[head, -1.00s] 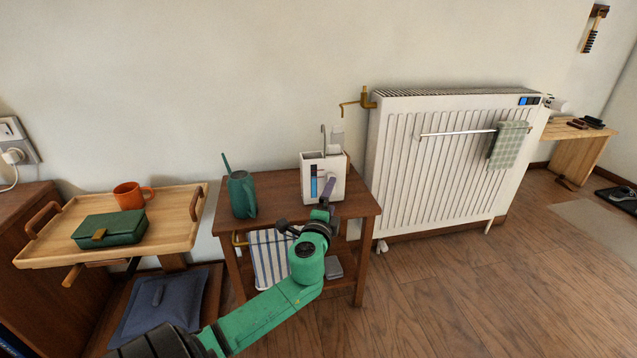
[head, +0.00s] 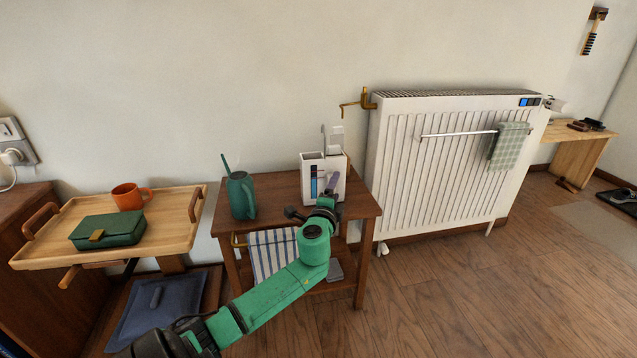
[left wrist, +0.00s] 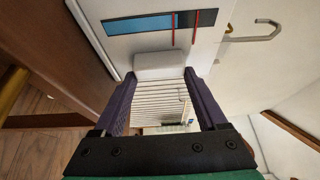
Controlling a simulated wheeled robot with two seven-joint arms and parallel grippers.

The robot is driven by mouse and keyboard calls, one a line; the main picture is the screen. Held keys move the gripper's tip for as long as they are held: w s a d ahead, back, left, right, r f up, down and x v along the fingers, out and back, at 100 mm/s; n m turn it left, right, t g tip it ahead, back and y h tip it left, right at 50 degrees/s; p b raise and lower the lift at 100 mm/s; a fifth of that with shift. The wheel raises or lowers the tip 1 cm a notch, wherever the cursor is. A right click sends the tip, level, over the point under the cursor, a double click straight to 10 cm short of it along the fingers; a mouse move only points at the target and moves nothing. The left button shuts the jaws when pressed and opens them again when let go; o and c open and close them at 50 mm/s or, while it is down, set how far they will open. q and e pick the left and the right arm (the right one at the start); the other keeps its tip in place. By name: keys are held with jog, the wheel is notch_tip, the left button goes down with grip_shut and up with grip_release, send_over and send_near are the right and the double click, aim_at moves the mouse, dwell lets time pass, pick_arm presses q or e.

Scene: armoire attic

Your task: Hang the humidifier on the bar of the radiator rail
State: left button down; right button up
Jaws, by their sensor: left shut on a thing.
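The humidifier (head: 312,166) is a white box with a blue gauge strip and a hook at its top, at the right of the small wooden table in the head view. In the left wrist view its white face (left wrist: 150,10), red-marked gauge and grey hook (left wrist: 262,30) are close up. My left gripper (left wrist: 158,80) is shut on a small white block on its face. In the head view the left gripper (head: 329,187) partly hides the box, and I cannot tell whether it touches the table. The radiator rail (head: 458,134) is a thin horizontal bar on the white radiator (head: 400,175).
A green checked towel (head: 509,146) hangs at the rail's right end; its left is bare. A green watering can (head: 241,195) stands left on the table (head: 278,189). Floor before the radiator is clear.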

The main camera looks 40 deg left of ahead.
aim_at(339, 163)
pick_arm(q)
jog(key=shift+r+p, duration=2.85)
jog(key=shift+r, duration=0.3)
pick_arm(e)
notch_tip(339, 163, up, 6)
jog(key=shift+f, duration=0.2)
pick_arm(q)
jog(key=shift+f, duration=0.1)
pick_arm(e)
jog(key=shift+s, duration=0.1)
